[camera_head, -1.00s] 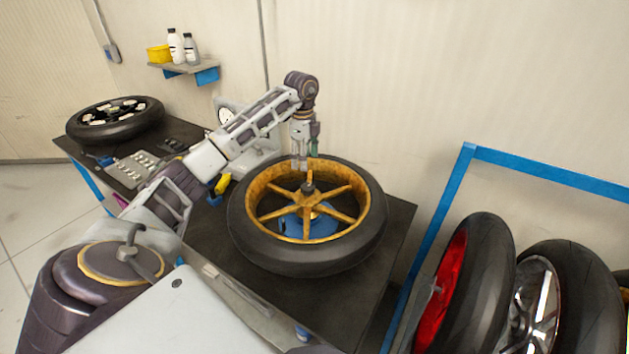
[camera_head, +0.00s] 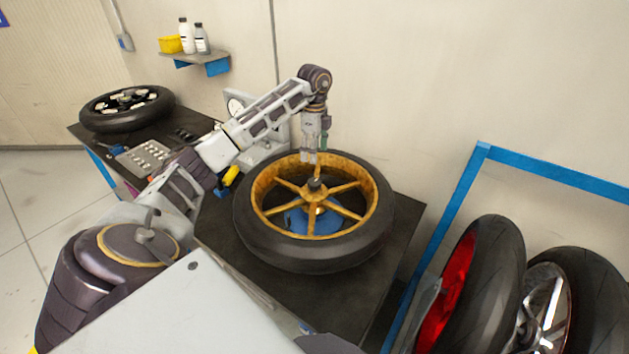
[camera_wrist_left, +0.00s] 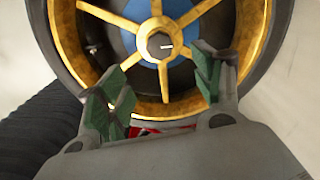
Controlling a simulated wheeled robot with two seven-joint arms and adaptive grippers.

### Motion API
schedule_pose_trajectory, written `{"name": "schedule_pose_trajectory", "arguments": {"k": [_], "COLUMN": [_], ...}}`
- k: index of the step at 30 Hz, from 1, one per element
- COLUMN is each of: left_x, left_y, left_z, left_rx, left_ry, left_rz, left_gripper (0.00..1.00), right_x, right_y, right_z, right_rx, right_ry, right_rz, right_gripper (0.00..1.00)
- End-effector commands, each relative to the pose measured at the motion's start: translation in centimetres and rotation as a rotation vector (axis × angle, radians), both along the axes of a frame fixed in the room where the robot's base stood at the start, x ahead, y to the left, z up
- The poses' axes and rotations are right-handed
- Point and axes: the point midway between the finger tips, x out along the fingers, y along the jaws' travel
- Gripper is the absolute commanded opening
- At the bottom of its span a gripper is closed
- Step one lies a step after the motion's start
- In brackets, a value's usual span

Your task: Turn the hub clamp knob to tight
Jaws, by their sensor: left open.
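The hub clamp knob (camera_head: 315,184) is a small dark knob at the centre of a gold-spoked wheel (camera_head: 268,243) lying flat on a dark bench. In the left wrist view the knob (camera_wrist_left: 160,45) shows a short white mark pointing to the right. My left gripper (camera_head: 313,161) points down over the far part of the wheel, just behind the knob and apart from it. In the wrist view its green-padded fingers (camera_wrist_left: 160,90) are spread wide with nothing between them but a spoke and rim below. My right gripper is out of view.
A blue hub support (camera_head: 298,220) shows beneath the spokes. A gauge stand (camera_head: 268,146) stands behind the wheel. Another wheel (camera_head: 127,107) and a tray of parts (camera_head: 146,156) lie at the left. A blue-framed rack (camera_head: 455,210) with several wheels stands at the right.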

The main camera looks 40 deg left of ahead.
Motion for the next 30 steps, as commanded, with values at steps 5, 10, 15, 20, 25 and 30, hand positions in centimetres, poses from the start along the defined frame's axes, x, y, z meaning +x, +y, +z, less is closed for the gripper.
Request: {"name": "schedule_pose_trajectory", "arguments": {"k": [5, 10, 15, 20, 25, 30], "left_x": [-0.1, -0.1, -0.1, -0.1, -0.1, -0.1], "left_y": [0.0, 0.0, 0.0, 0.0, 0.0, -0.1], "left_z": [-1.6, -3.5, -5.6, -7.7, -9.8, -11.6], "left_rx": [0.000, 0.000, -0.001, -0.001, 0.000, -0.002], "left_ry": [0.003, 0.003, 0.003, 0.003, 0.003, 0.003], "left_rz": [0.000, 0.000, 0.000, 0.000, 0.000, 0.000], "left_gripper": [0.67, 0.67, 0.67, 0.67, 0.67, 0.67], "right_x": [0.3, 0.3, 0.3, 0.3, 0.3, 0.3], "right_y": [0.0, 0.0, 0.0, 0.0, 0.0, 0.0], "right_z": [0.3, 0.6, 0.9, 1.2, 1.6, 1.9], "right_rx": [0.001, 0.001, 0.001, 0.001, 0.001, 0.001], "right_ry": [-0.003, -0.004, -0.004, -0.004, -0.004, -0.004], "right_rz": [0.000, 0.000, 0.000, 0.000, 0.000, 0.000], "right_gripper": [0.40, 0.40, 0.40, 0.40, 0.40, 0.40]}}
